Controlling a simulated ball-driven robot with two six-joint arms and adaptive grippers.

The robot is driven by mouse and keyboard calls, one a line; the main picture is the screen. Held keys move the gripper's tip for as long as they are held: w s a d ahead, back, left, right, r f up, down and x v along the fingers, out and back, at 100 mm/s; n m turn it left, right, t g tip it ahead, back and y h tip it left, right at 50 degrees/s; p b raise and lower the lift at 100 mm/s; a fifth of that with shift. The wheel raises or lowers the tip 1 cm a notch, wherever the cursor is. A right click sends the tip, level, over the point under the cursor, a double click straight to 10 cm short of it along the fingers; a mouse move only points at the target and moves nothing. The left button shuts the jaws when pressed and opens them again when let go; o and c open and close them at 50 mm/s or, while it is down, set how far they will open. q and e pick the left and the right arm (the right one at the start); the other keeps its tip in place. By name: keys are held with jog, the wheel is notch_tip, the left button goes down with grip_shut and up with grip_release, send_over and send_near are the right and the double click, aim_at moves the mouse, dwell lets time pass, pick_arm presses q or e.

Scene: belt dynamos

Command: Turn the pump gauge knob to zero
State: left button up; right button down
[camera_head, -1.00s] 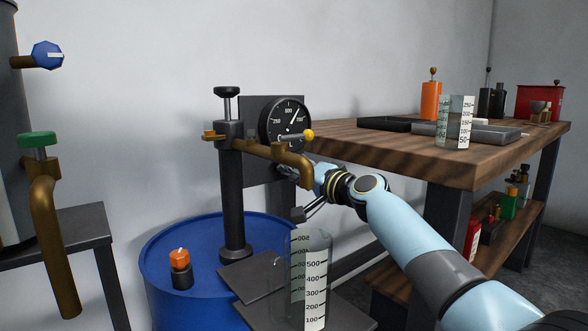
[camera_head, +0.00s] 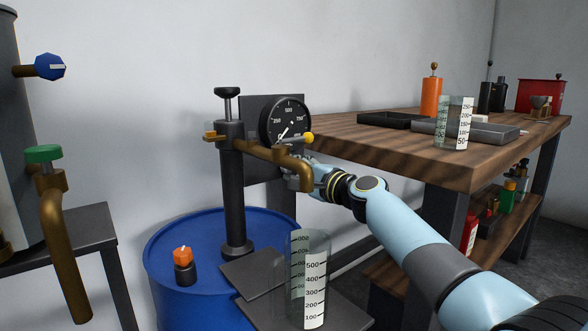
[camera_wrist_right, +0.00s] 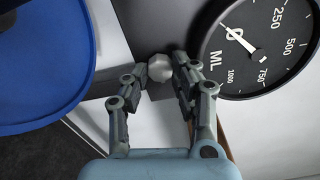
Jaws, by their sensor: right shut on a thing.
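The pump gauge is a round black dial (camera_head: 285,121) on a dark plate behind the pump. In the right wrist view the dial (camera_wrist_right: 280,65) shows its white needle pointing at the 0 mark. A pale faceted knob (camera_wrist_right: 159,68) sits on the dark plate beside the dial. My right gripper (camera_wrist_right: 158,72) has its fingers on either side of the knob and is shut on it. In the head view my right gripper (camera_head: 290,167) is below the dial, partly hidden behind the brass spout. My left gripper is not in view.
The pump's brass spout (camera_head: 262,150) crosses in front of my right gripper. A glass measuring cylinder (camera_head: 309,285) stands under it, near the blue drum (camera_head: 205,235). The wooden bench (camera_head: 440,160) is at the right. Brass taps (camera_head: 60,230) are at the left.

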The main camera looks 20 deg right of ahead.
dwell(0.4)
jog(key=c, duration=1.1)
grip_release()
jog(key=shift+o, duration=0.2)
jog(key=v, duration=0.8)
jog(key=shift+d+f, duration=0.1)
